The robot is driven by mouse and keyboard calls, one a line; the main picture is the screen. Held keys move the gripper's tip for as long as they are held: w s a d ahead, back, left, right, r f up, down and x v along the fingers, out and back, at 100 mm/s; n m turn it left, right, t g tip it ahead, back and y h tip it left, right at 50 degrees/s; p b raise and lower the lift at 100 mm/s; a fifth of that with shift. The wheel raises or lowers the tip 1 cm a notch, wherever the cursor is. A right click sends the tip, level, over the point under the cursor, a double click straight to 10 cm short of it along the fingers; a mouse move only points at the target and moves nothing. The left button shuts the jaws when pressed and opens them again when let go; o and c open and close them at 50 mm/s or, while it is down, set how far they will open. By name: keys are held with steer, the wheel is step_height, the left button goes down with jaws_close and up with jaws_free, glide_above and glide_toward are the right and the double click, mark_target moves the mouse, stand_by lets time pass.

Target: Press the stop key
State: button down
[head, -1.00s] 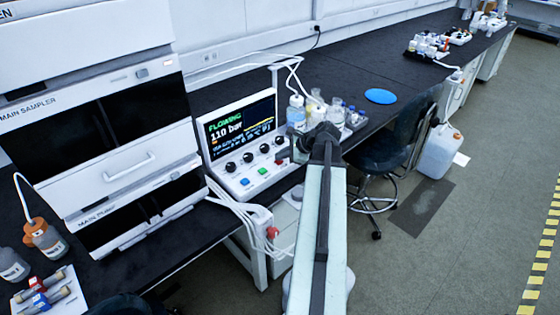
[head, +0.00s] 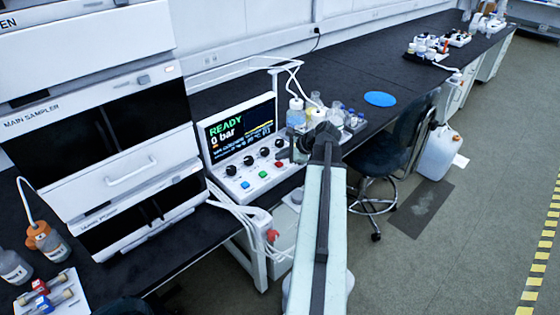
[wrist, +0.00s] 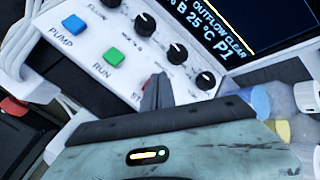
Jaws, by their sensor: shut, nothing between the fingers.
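The control unit (head: 212,165) stands on the bench with a lit screen (head: 240,128) reading READY and 0 bar. Its sloped panel carries a blue key (head: 245,185) labelled PUMP, a green key (head: 263,174) labelled RUN, and a red key (head: 280,163) at the right of the row. In the wrist view the blue key (wrist: 74,24) and green key (wrist: 113,56) show clearly.
Several black knobs (wrist: 145,24) line the panel above the keys. Bottles (head: 296,117) stand close to the right of the unit. White tubes (head: 235,210) hang at its front left. A chair (head: 395,145) stands by the bench.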

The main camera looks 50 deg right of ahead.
mark_target(281, 164)
step_height(281, 164, up, 5)
steer(key=p, duration=0.5)
steer(key=shift+r, duration=0.1)
stand_by(0.7)
